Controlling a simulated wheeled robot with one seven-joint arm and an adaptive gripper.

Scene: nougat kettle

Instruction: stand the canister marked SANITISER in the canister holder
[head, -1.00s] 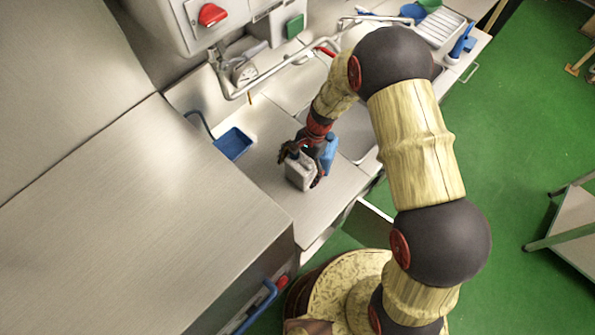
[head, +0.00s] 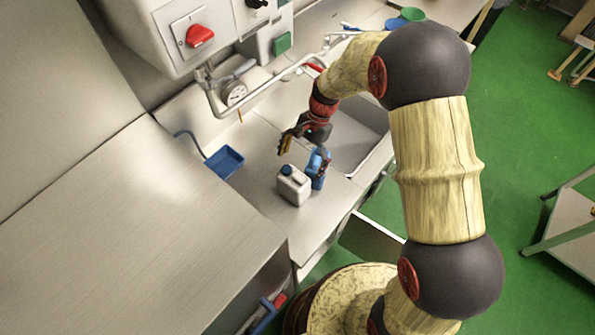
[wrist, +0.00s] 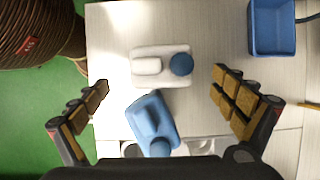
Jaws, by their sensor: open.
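A pale grey-white canister (head: 293,190) with a blue cap stands upright on the steel worktop; the wrist view shows it from above (wrist: 147,66). A blue canister (head: 315,180) stands close beside it, turned at an angle (wrist: 150,112). No marking is readable on either, so I cannot tell which says SANITISER. My gripper (head: 304,157) is open and empty, above and behind the canisters; in the wrist view both lie between its spread fingers (wrist: 160,90). A blue open tray (head: 225,162) lies to the left, also at upper right in the wrist view (wrist: 272,28); I cannot tell whether it is the holder.
A sink basin (head: 355,140) lies right of the canisters. A pipe with a gauge (head: 233,93) runs above the worktop's back. A large steel surface (head: 130,225) fills the left front. Bare worktop (head: 258,195) lies between tray and canisters.

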